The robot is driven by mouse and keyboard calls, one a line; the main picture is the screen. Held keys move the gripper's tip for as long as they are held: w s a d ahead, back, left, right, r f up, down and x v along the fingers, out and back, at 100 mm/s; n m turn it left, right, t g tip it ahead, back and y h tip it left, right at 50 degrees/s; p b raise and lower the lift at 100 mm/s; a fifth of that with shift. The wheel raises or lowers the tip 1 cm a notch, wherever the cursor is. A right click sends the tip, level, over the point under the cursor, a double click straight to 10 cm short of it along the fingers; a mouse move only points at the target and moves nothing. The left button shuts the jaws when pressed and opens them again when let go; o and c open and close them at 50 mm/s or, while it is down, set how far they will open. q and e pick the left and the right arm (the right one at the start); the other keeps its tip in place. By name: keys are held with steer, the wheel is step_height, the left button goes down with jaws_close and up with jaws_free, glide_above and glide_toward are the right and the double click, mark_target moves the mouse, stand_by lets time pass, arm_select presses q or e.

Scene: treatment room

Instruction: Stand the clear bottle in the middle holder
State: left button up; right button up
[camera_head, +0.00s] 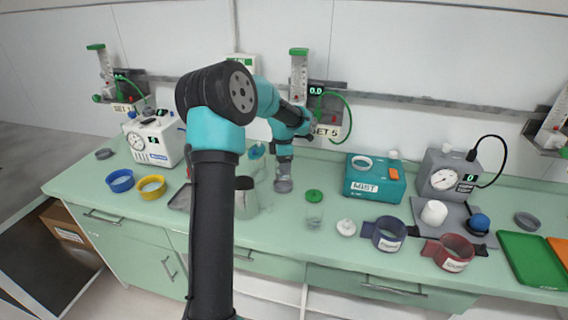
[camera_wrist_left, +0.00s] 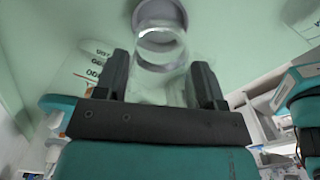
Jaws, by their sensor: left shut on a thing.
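My left gripper (camera_wrist_left: 160,88) is shut on the clear bottle (camera_wrist_left: 158,54), which shows see-through between the fingers in the wrist view. In the head view, my left gripper (camera_head: 284,161) points down over the counter, with the hardly visible bottle (camera_head: 284,174) below it. A grey ring-shaped holder (camera_wrist_left: 158,14), the middle one, lies just beyond the bottle's end in the wrist view. In the head view, the holder (camera_head: 283,186) is under the gripper. I cannot tell whether the bottle's base is inside it. My right gripper is not in view.
Other grey holders stand at left (camera_head: 104,153) and right (camera_head: 526,220). A grey-green canister (camera_head: 245,199) stands close left of the gripper. A green lid (camera_head: 314,196) and clear cup (camera_head: 314,222) lie to its right. A teal box (camera_head: 375,182) stands farther right.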

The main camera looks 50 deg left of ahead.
arm_select(q)
steer(key=shift+f, duration=0.15)
steer(key=shift+f, duration=0.7)
steer(key=shift+f, duration=1.55)
stand_by(2.3)
steer(key=o, duration=1.1)
steer(key=shift+r, duration=3.5)
